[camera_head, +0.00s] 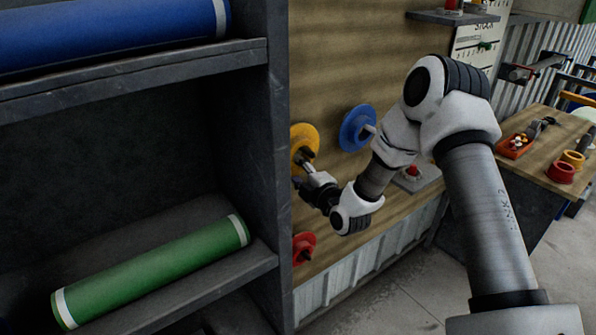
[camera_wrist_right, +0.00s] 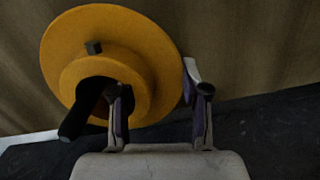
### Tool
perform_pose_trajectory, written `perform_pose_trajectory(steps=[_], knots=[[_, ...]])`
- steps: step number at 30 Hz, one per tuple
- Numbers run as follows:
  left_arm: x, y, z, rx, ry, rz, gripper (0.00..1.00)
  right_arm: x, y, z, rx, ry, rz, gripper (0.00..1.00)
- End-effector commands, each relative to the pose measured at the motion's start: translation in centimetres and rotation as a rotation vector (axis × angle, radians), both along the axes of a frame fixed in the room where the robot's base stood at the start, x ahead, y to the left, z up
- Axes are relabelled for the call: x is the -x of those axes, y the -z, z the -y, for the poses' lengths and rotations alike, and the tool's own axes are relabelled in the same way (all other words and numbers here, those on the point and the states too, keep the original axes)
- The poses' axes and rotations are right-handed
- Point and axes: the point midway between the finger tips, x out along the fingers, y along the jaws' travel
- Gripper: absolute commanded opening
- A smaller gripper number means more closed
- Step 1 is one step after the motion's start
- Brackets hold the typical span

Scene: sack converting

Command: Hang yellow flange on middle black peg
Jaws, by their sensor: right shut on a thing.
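The yellow flange (camera_head: 304,138) is upright against the wooden board, partly hidden by the shelf side in the head view. The right wrist view shows its wide disc and raised hub (camera_wrist_right: 140,85), with a small black block on it. My right gripper (camera_head: 306,166) is shut on the flange; in the right wrist view, one finger is at the hub opening and the other beside its outer side (camera_wrist_right: 162,100). A black peg-like rod (camera_wrist_right: 78,118) shows at the hub opening; I cannot tell whether the flange hangs on it. My left gripper is not in view.
A blue flange (camera_head: 356,128) is on the board to the right, and a red flange (camera_head: 304,246) is lower down. A grey shelf (camera_head: 280,170) with blue and green rolls stands close on the left. A workbench (camera_head: 535,145) is at the right.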

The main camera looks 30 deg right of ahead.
Motion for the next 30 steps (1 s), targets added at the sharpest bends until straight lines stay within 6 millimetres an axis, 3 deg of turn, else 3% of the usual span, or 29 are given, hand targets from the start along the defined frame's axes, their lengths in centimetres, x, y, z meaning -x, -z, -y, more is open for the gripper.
perform_pose_trajectory(steps=[10,11,12,13,23,26,30], knots=[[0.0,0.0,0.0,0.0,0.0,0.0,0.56,-0.1,-0.3,0.0,0.001,0.0,0.006,0.0],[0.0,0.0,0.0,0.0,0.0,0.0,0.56,-0.1,-0.3,0.0,0.001,0.0,0.006,0.52],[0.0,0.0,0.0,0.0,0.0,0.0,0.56,-0.1,-0.2,0.0,0.001,0.0,0.006,0.66],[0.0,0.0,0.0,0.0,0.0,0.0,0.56,0.0,-0.2,0.0,0.001,0.0,0.006,0.74],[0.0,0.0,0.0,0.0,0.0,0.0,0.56,0.2,0.2,0.0,-0.001,0.0,-0.004,0.74],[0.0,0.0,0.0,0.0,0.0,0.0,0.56,1.2,0.1,0.1,-0.002,0.001,-0.004,0.74],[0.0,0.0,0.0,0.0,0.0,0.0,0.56,4.3,0.0,0.1,-0.007,0.003,-0.003,0.74]])
